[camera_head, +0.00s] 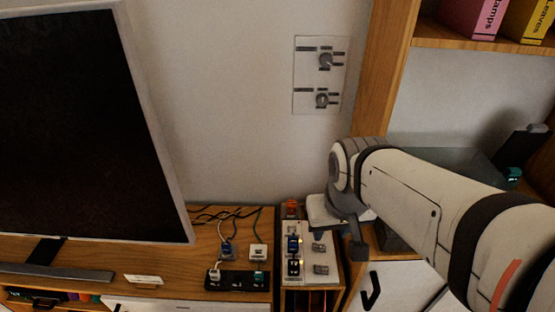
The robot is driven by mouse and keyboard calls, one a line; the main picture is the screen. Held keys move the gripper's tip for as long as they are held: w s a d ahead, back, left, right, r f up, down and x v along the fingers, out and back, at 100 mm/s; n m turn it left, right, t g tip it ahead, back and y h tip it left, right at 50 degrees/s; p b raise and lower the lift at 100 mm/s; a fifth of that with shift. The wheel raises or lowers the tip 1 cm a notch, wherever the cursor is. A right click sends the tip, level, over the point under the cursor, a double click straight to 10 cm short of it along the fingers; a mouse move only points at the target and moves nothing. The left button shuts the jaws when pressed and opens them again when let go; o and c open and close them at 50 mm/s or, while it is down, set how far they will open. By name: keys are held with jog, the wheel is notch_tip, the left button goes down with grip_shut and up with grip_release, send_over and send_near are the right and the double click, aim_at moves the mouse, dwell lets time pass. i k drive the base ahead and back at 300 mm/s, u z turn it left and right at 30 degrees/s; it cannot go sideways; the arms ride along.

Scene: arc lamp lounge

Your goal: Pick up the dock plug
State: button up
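Several small plugs stand on the wooden cabinet below the wall panel; I cannot tell which is the dock plug. A black power strip (237,281) has a white plug (215,273) at its left and a teal-marked one (259,275) at its right. Behind it are a blue-and-grey plug (227,249) and a white plug (258,252), with cables running back. A pale panel (308,268) to the right carries dark blue pieces and grey ones. My gripper (348,238) is above and right of this panel, partly hidden by its own wrist; its opening is unclear.
A large dark screen (70,120) stands at the left, with a small white card (144,280) in front. A wall plate (320,75) with two knobs is above. A wooden shelf (470,40) with boxes stands at the right. An orange piece (292,208) sits behind the panel.

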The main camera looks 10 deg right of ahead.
aim_at(291, 207)
jog(key=u, duration=0.1)
jog(key=k, duration=0.3)
jog(key=z, duration=1.1)
jog(key=k, duration=0.5)
jog(key=u, duration=1.05)
jog(key=i, duration=1)
jog(key=u, duration=0.05)
